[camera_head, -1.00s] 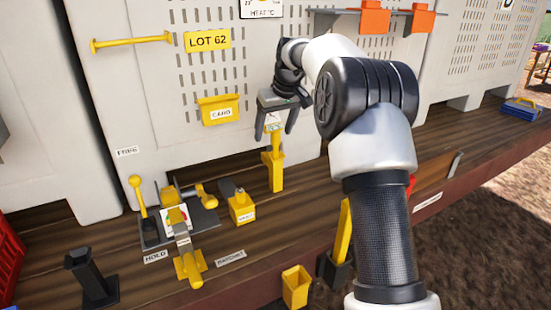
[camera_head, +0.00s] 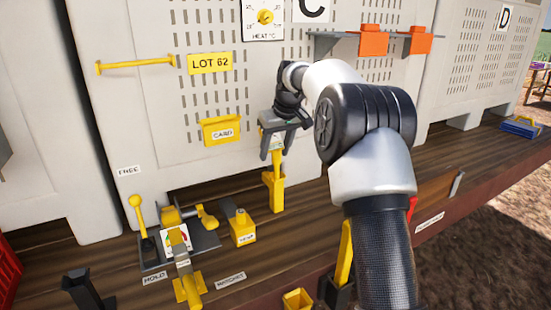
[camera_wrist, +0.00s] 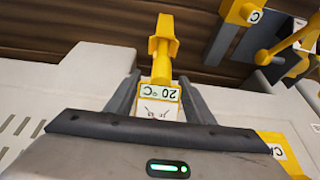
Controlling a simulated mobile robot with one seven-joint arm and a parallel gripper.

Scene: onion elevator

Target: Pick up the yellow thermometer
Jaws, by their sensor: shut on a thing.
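In the wrist view, the white display (camera_wrist: 158,94) reading 20 °C lies between the two dark fingers of the gripper (camera_wrist: 160,80).
A yellow card box (camera_head: 221,130) hangs on the perforated wall (camera_head: 150,110) behind the gripper. A lever device (camera_head: 180,240) and a small yellow block (camera_head: 241,228) stand left of the holder. Orange boxes (camera_head: 373,40) sit on a shelf higher right.

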